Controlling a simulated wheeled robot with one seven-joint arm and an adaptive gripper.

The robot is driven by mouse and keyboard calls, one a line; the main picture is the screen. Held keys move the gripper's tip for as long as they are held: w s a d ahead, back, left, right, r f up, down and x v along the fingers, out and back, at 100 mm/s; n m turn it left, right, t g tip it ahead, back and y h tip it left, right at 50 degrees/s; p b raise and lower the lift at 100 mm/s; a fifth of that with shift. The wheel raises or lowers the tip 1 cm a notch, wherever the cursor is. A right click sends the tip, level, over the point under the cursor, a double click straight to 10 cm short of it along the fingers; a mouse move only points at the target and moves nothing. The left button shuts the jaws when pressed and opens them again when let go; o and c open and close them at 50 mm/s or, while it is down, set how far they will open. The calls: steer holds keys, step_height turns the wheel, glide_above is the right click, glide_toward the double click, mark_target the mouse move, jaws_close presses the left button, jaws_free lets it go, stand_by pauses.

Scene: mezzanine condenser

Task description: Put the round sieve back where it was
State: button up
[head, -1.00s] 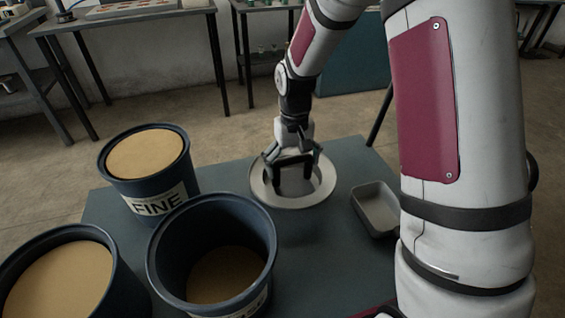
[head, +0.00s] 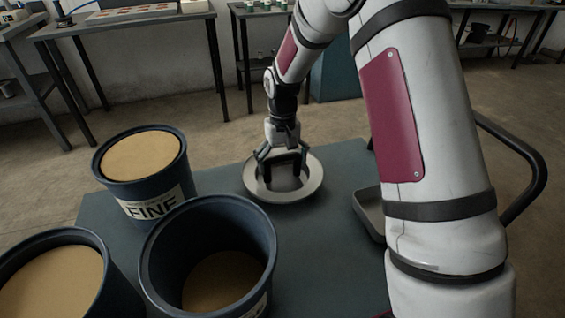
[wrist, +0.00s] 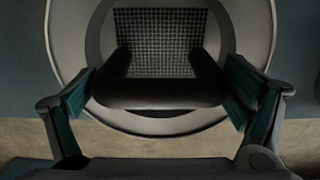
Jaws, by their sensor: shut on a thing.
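The round sieve (head: 308,184) is a pale metal ring with a wide rim. Its dark square mesh (wrist: 160,35) shows in the wrist view. A black handle (wrist: 158,95) crosses over it. My gripper (head: 281,160) is over the sieve, pointing down, with its fingers shut on the ends of this handle. The wrist view shows one green-padded finger at each side of it. The sieve looks level over the back part of the blue-grey tabletop (head: 318,222). I cannot tell whether its underside touches the top or hangs just above.
A bin labelled FINE (head: 150,205), an emptier bin (head: 160,255) and another bin (head: 118,290) hold tan powder at the left and front. A grey tray (head: 369,215) sits right of the sieve, partly behind my arm. A black rail (head: 535,165) stands at the right.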

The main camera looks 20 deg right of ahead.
steer(key=shift+f, duration=0.15)
steer(key=o, duration=1.1)
step_height(320, 180, up, 12)
steer(key=p, duration=0.2)
steer(key=shift+r+p, duration=0.25)
steer(key=shift+p, duration=0.1)
